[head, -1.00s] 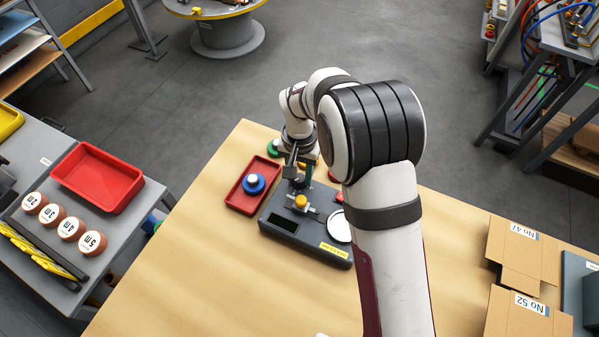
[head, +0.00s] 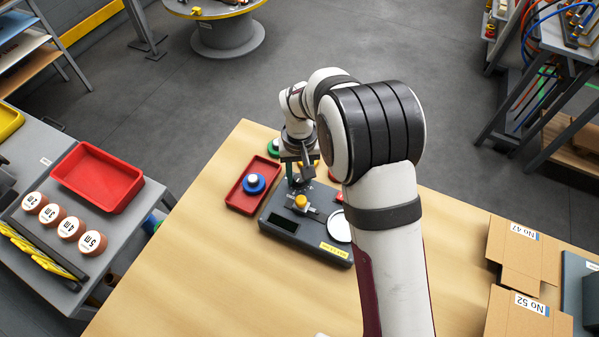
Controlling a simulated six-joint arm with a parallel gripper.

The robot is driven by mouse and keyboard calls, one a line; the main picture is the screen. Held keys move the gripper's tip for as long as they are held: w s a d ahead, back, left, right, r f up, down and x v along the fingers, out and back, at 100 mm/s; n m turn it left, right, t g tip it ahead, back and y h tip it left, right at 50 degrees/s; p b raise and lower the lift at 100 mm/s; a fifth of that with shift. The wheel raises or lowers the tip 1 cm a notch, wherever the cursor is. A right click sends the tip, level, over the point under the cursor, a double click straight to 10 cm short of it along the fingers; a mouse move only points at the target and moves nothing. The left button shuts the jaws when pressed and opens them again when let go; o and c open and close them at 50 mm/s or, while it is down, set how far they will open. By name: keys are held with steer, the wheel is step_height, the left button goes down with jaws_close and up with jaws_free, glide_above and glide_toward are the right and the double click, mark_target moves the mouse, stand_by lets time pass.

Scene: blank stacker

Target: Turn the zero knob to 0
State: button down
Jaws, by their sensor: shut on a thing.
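A dark grey instrument (head: 290,238) with a dark display window stands on the wooden table. A small upright post rises at its far side, and a yellow cap (head: 301,202) sits on a metal piece in its middle. My gripper (head: 300,182) points down at the top of the post and is shut. The zero knob appears to be between its fingers, which hide the knob, so its mark and setting cannot be read. A white round disc (head: 339,228) sits on the instrument's right side, partly behind my arm.
A red tray (head: 238,203) with a blue and white round piece (head: 254,183) lies just left of the instrument. Green and yellow round pieces show near my wrist. Cardboard boxes (head: 522,250) lie at the right. The table's front left is clear.

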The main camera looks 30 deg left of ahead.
mark_target(299, 178)
steer(key=shift+n, duration=0.7)
steer(key=shift+c, duration=2.4)
jaws_free()
step_height(299, 178, up, 16)
steer(key=shift+f, duration=0.1)
